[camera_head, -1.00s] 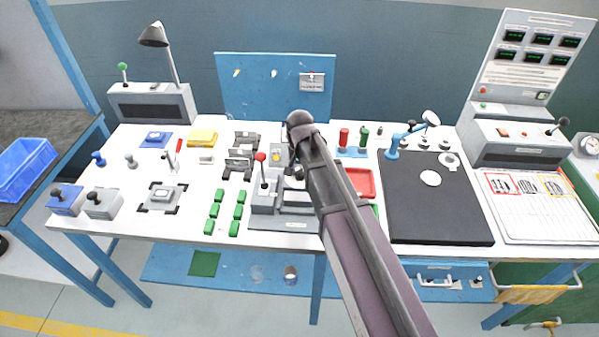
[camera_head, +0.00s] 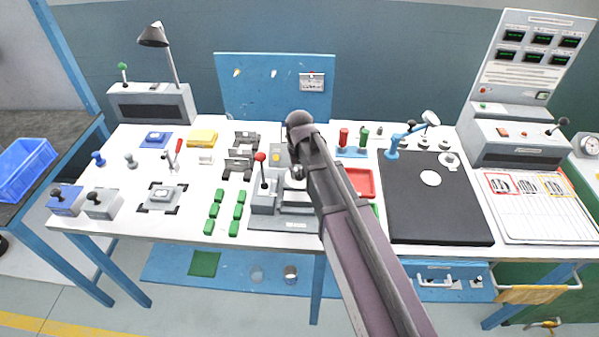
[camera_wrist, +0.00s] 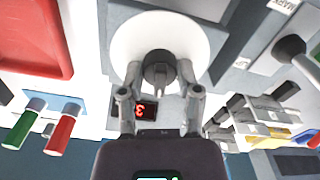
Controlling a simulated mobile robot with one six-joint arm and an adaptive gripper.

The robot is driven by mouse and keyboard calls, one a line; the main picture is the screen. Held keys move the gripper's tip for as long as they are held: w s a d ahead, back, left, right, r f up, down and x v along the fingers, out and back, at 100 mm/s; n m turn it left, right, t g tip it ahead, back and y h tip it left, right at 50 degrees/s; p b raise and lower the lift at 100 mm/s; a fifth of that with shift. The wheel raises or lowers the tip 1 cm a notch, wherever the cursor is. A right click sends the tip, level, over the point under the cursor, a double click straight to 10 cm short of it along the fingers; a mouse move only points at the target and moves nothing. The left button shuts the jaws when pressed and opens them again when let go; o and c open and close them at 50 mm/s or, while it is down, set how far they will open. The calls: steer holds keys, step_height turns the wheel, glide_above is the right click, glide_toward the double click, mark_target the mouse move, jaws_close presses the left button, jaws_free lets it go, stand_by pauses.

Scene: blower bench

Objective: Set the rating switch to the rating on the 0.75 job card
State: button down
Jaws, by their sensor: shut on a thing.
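In the wrist view, a dark grey round knob (camera_wrist: 158,67) with a pointer sits on a white disc (camera_wrist: 190,35); I take it for the rating switch. My gripper (camera_wrist: 160,78) is shut on the knob, with one finger on each side. A small red display (camera_wrist: 146,110) beside the disc appears to show 3, upside down in this view. In the head view, my arm hides most of the gripper and knob, over a grey fixture (camera_head: 268,223). I cannot pick out or read a 0.75 job card.
A red-knobbed lever (camera_head: 262,172) rises just left of my gripper. A red tray (camera_head: 360,182) lies right of my arm, near red and green handles (camera_head: 344,137). Several green blocks (camera_head: 212,212) lie left of the fixture. A black mat (camera_head: 430,215) covers the bench further right.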

steer(key=shift+n, duration=1)
steer(key=shift+c, duration=1.5)
jaws_free()
steer(key=shift+m, duration=0.3)
